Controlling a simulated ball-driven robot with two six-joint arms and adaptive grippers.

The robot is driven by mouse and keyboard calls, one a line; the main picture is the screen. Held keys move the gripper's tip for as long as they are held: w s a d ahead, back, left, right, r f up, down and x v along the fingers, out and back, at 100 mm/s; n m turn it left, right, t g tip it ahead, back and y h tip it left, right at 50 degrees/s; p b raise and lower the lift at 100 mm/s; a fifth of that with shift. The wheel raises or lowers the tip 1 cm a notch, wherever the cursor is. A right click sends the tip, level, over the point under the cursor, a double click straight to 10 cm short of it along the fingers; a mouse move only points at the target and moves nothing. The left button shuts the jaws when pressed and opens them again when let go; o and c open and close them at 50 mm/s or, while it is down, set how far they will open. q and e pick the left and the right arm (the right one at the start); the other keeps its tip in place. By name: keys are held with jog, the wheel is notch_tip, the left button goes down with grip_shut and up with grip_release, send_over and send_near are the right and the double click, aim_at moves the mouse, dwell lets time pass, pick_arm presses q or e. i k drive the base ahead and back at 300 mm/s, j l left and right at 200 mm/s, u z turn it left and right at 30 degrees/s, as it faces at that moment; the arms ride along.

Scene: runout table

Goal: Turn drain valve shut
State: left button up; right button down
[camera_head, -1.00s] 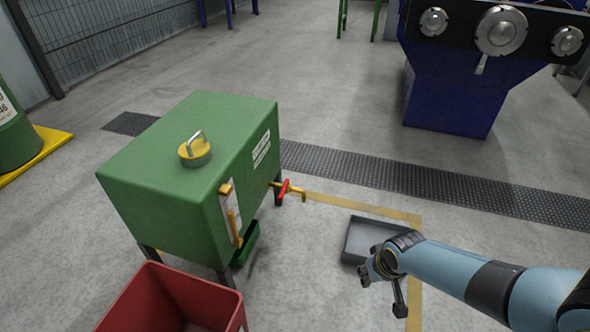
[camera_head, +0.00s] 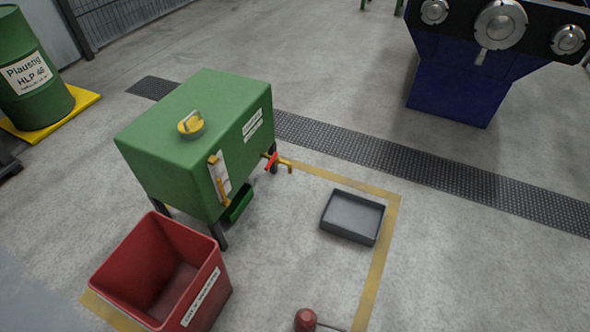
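The drain valve (camera_head: 271,161) has a red handle on a yellow spout that sticks out from the right side of the green tank (camera_head: 190,135). The handle stands at a slant across the spout, and its exact setting is too small to tell. The green tank stands on dark legs, with a yellow cap on top and a yellow-framed gauge on its front face. Neither of my grippers shows in the head view now.
A grey tray (camera_head: 352,217) lies on the floor right of the valve, inside yellow floor tape (camera_head: 375,272). An open red bin (camera_head: 165,270) stands in front of the tank. A red-topped object (camera_head: 305,320) is at the bottom edge. Bare floor lies between tank and tray.

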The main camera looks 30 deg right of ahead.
aim_at(275, 156)
jog(key=k+l+u, duration=0.25)
jog(key=l, duration=0.25)
jog(key=k+l+u, duration=0.25)
jog(key=l, duration=0.2)
jog(key=k+l+u, duration=0.25)
jog(key=l, duration=0.2)
jog(key=l+u, duration=0.25)
jog(key=l, duration=0.2)
jog(key=k+l+u, duration=0.1)
jog(key=l+u, duration=0.15)
jog(key=l, duration=0.15)
jog(key=l+u, duration=0.2)
jog(key=l, duration=0.2)
jog(key=i+l+u, duration=0.15)
jog(key=l, duration=0.25)
jog(key=i+l+u, duration=0.15)
jog(key=i+l, duration=0.15)
jog(key=l, duration=0.1)
